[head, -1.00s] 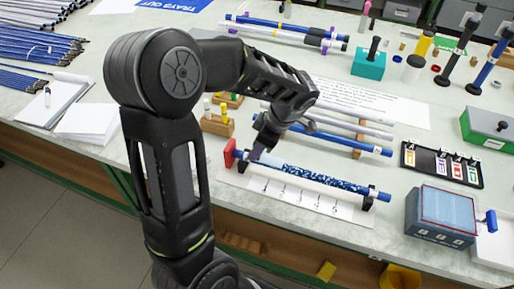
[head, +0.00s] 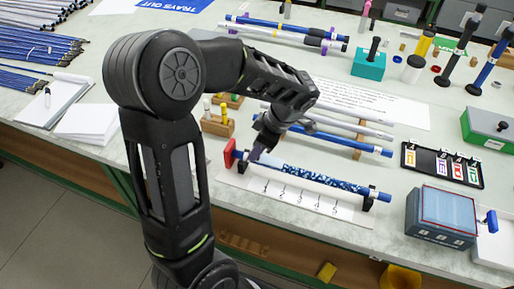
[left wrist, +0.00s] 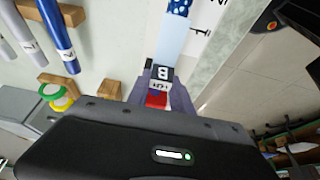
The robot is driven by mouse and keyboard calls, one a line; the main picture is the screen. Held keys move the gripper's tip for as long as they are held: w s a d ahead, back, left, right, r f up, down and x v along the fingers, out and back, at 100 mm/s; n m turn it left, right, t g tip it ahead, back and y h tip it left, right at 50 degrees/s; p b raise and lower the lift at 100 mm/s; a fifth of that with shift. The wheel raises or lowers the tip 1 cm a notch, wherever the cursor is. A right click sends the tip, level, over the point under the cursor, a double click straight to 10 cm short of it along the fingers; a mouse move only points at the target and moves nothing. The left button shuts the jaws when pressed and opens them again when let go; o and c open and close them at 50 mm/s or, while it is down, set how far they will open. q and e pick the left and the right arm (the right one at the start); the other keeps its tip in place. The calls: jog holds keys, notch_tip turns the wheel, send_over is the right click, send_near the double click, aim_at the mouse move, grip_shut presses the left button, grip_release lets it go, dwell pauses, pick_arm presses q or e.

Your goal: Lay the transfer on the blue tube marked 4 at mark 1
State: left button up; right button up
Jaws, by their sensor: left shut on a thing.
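The blue tube (head: 376,194) lies across a stand above a white strip (head: 310,198) numbered 1 to 5. Speckled blue-and-white material (head: 325,178) covers its middle, and a pale blue section (head: 272,162) runs from it towards mark 1 (head: 265,188). The left wrist view shows the pale section (left wrist: 171,42) with a black label B (left wrist: 162,72) at its end, between my fingers. My left gripper (head: 263,150) is shut at the tube's left end, beside the red end stop (head: 229,153). What exactly it grips is partly hidden. The tube's number is not readable. My right gripper is out of view.
Another blue tube (head: 362,145) and pale rods lie on wooden supports behind. A blue-grey box (head: 440,215) stands right, in front of a black tray (head: 442,165) of lettered tags. A small wooden block (head: 216,126) stands close left of my gripper.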

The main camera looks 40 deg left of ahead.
pick_arm(q)
jog(key=shift+r+p, duration=1.6)
jog(key=shift+r, duration=1.9)
